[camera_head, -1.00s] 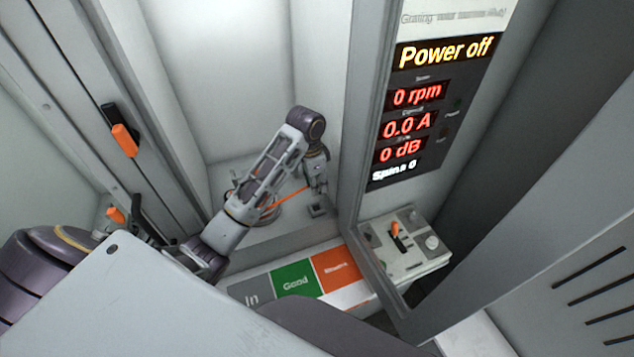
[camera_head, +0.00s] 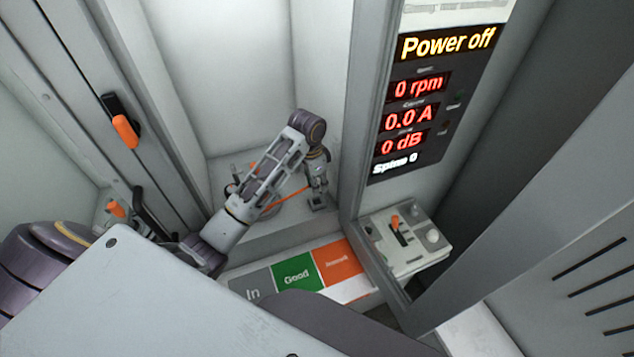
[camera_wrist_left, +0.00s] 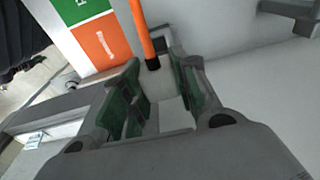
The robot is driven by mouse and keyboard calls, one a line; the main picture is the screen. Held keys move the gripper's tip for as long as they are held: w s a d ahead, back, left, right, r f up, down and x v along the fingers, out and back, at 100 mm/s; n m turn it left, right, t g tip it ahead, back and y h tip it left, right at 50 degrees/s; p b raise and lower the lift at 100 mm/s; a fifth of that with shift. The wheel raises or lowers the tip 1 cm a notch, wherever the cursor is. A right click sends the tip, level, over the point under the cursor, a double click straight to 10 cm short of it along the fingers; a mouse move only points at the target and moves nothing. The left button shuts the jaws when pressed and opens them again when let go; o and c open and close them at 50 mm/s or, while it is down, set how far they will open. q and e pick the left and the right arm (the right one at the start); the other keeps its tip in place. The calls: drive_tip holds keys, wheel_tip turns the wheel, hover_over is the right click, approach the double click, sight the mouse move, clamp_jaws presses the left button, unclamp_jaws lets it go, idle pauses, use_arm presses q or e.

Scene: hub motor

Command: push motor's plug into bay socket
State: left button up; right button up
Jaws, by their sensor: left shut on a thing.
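My left gripper (camera_head: 318,190) points down at the bay socket (camera_head: 321,204), a small grey block on the bay floor. It is shut on the motor's plug, mostly hidden between the fingers. In the left wrist view my left gripper (camera_wrist_left: 158,78) has green-padded fingers either side of the plug's dark cable end (camera_wrist_left: 153,63). The orange cable (camera_head: 290,196) runs left from the gripper and shows in the wrist view (camera_wrist_left: 142,30). The motor (camera_head: 232,189) is largely hidden behind my left arm. I cannot tell how deep the plug sits. My right gripper is not in view.
The display (camera_head: 413,116) reads "Power off", 0 rpm. A control box (camera_head: 405,243) with an orange-tipped lever stands right of the bay post (camera_head: 365,120). An orange-handled latch (camera_head: 124,132) is at left. In, green and orange marked areas (camera_head: 297,274) lie in front of the bay.

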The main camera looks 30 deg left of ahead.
use_arm(q)
drive_tip(key=shift+f+p, duration=0.3)
drive_tip(key=shift+f, duration=2.45)
idle(3.8)
drive_tip(key=shift+w, duration=0.1)
idle(1.4)
